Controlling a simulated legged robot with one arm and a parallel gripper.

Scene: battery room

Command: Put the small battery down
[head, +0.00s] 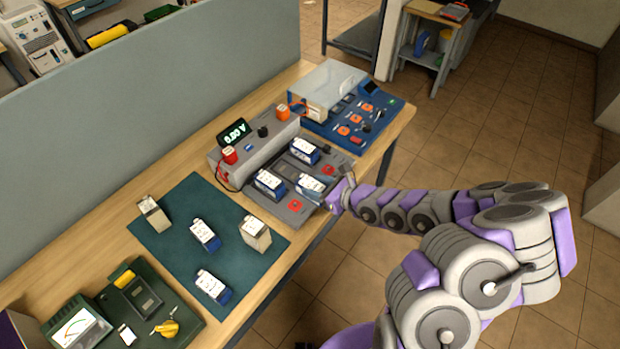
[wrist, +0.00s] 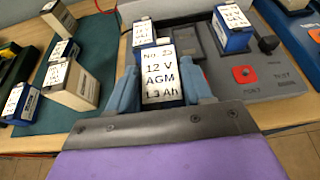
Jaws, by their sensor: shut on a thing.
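My gripper (head: 332,190) reaches in from the right over the grey charging or test unit (head: 283,208). It is shut on a small blue-and-white battery (head: 311,186). In the wrist view this battery (wrist: 163,75) stands upright between the light blue fingers (wrist: 163,95), its label reading "12 V AGM 1.3 Ah". Its lower end is hidden, so I cannot tell whether it touches the unit. Two similar batteries stand on the unit, one at the front left (head: 269,184) and one at the back (head: 304,150).
Left of the unit, a green mat (head: 175,245) holds blue batteries (head: 204,234) and beige ones (head: 256,233). A green meter case (head: 130,310) is at the near left. A blue panel device (head: 360,120) stands beyond the unit. A partition (head: 130,110) backs the bench.

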